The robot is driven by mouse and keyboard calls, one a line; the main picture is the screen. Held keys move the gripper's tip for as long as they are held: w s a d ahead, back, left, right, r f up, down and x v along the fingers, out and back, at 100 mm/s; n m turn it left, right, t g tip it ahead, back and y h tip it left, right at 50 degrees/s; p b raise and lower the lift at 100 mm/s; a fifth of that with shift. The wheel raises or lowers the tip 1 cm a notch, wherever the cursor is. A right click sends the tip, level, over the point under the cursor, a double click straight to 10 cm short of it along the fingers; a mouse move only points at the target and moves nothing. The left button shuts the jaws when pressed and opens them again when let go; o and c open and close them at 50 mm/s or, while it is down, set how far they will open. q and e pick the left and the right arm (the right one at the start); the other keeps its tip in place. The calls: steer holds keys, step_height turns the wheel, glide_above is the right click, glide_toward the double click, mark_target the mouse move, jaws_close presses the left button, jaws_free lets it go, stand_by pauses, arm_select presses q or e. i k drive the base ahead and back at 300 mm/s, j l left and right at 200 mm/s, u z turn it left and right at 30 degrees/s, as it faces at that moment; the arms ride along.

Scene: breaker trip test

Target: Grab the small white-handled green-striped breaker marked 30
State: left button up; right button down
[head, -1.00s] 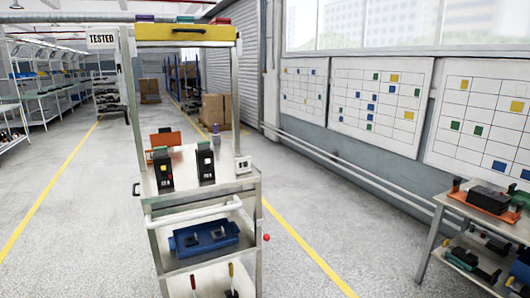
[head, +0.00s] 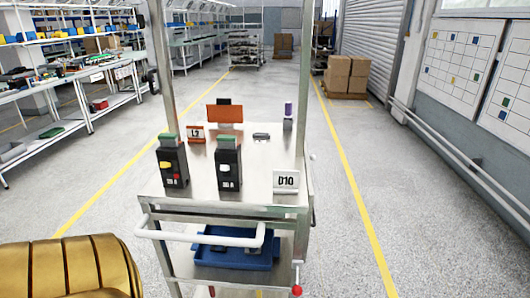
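Two black breakers stand upright on the steel top of a cart (head: 262,158). The right breaker (head: 228,165) has a white handle and a green top part. The left breaker (head: 172,164) has a yellow handle, a small red spot and a green top part. I cannot read a 30 on either one. Neither of my grippers shows in the head view, so nothing is seen holding the breakers.
A D10 card (head: 286,181) stands right of the breakers; an orange L2 card (head: 196,134), an orange block (head: 225,113) and a purple-topped cylinder (head: 288,117) stand behind. A white push bar (head: 200,237) crosses the cart's front, above a blue tray (head: 205,255). Floor right is clear.

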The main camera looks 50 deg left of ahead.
mark_target(227, 151)
steer(key=i+u, duration=0.5)
steer(key=i+l+u, duration=0.45)
steer(key=i+j, duration=0.05)
steer(key=j, duration=0.05)
